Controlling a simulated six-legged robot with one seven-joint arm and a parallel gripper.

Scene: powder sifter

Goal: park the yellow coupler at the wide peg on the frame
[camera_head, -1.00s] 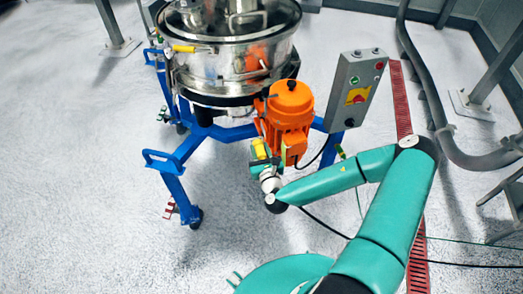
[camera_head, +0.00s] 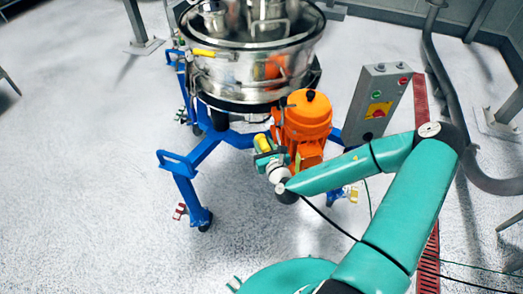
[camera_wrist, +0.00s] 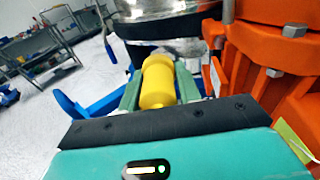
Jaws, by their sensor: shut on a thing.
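The yellow coupler (camera_wrist: 158,82) is a short cylinder held between the two green fingers of my gripper (camera_wrist: 160,90) in the wrist view. In the head view the coupler (camera_head: 262,143) shows at the end of my gripper (camera_head: 270,155), just left of the orange motor. The blue frame (camera_head: 196,152) stands on several legs under the steel sifter. The coupler is in front of the frame and below the sifter bowl. I cannot make out the wide peg; it may be hidden or too small to tell.
The orange motor (camera_head: 303,125) is close on the right of my gripper. A grey control box (camera_head: 376,105) stands right of it. The steel sifter (camera_head: 253,72) is above and behind. A blue handle bar (camera_head: 176,158) juts out at left. The left floor is clear.

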